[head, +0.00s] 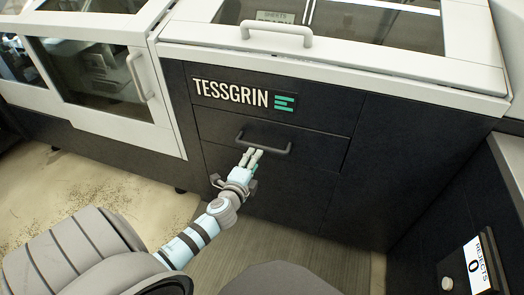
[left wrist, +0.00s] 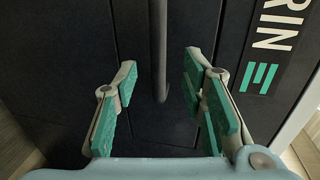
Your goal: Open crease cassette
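In the head view, a dark drawer front (head: 320,150) with a grey bar handle (head: 264,143) sits below the TESSGRIN lettering. It looks closed, flush with the dark machine body; no label names it as the crease cassette. My left gripper (head: 252,155) is just in front of this handle, at its left part. In the left wrist view, my left gripper (left wrist: 160,88) is open, with green-padded fingers apart. The handle bar (left wrist: 159,45) runs into the gap between them; no finger visibly touches it. My right gripper is not in view.
A lower dark front (head: 300,190) has another handle (head: 216,181), partly behind my left gripper. White glass-topped lids (head: 330,60) with a handle lie above. A white windowed door (head: 100,80) is at left. A REJECTS counter box (head: 477,265) stands at lower right.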

